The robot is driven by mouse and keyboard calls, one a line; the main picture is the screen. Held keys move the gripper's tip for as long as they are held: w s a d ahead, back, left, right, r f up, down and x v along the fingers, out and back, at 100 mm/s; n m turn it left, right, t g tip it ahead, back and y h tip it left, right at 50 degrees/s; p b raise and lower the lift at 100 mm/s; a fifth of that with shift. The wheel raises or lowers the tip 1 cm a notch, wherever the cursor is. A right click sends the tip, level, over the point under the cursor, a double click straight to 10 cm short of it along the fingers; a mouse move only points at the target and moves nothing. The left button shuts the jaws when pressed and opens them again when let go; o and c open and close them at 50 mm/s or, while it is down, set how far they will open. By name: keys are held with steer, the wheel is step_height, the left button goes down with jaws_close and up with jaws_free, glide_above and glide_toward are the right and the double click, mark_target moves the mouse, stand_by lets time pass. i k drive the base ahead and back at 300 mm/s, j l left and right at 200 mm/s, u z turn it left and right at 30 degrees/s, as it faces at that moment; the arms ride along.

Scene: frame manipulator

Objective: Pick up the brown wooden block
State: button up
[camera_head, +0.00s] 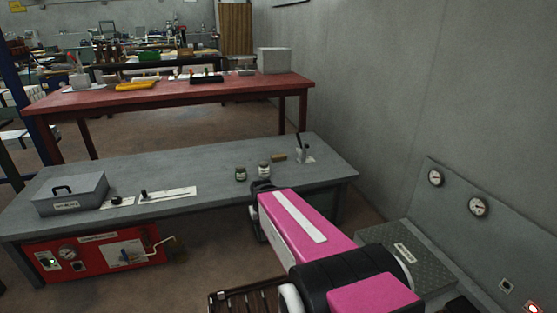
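A small brown block (279,157) lies on the grey workbench (200,210) toward its right end. It sits between two small jars and a dark upright lever on a pale plate. My pink arm reaches in from the lower right. The dark end of the arm, where my gripper (262,186) is, shows near the front of the bench, below and left of the block in the picture. It appears apart from the block. The fingers are too small and dark to make out.
Two jars (240,174) (264,168) stand left of the block, and the lever (299,147) stands right of it. A grey toolbox (70,193) sits at the bench's left end. A red table (180,92) stands behind, and a wall with gauges (478,206) is at right.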

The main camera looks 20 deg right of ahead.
mark_target(278, 158)
steer(key=i+j+z, duration=0.4)
steer(key=i, duration=0.3)
steer(key=i+j+z, duration=0.45)
steer(key=i, duration=0.2)
steer(key=i+u, duration=0.1)
